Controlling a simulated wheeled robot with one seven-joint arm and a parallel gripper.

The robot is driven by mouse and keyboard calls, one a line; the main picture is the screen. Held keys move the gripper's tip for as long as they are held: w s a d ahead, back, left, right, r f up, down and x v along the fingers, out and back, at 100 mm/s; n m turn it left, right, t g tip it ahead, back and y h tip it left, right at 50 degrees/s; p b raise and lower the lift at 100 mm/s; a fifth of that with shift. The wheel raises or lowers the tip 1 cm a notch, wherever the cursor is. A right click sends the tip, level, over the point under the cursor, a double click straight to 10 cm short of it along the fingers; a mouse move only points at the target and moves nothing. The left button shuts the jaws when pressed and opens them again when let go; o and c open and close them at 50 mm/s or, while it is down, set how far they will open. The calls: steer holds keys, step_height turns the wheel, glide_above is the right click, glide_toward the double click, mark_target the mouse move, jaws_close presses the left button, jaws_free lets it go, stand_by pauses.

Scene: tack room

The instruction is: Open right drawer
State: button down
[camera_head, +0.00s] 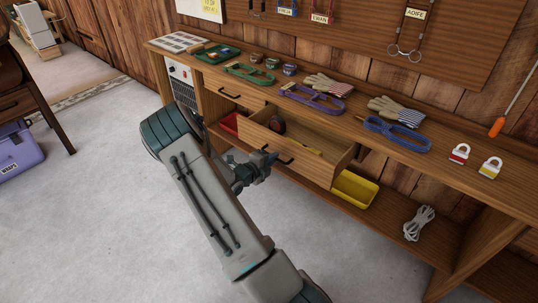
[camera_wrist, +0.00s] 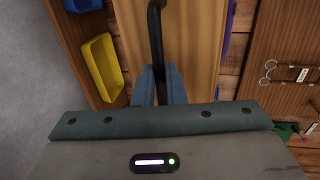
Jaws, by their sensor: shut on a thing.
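The right drawer (camera_head: 318,146) is pulled out from under the bench top in the head view, with its inside showing. My gripper (camera_head: 268,162) is at the black handle (camera_head: 285,160) on the drawer front. In the wrist view, the two fingers (camera_wrist: 160,86) are shut around the black handle bar (camera_wrist: 156,35), close to the wooden drawer front (camera_wrist: 196,45). The left drawer (camera_head: 235,96), with its own black handle, is closed.
The bench top (camera_head: 355,109) holds halters, gloves and two padlocks (camera_head: 460,153). A yellow bin (camera_head: 354,189), a red bin (camera_head: 230,124) and a coiled rope (camera_head: 419,224) sit on the lower shelf. The grey floor (camera_head: 110,220) around my arm is clear.

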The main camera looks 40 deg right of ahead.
stand_by(0.3)
steer(key=c, duration=1.5)
jaws_free()
steer(key=p+v, duration=0.1)
steer(key=v, duration=1.3)
steer(key=shift+p, duration=0.35)
steer(key=shift+r, duration=0.1)
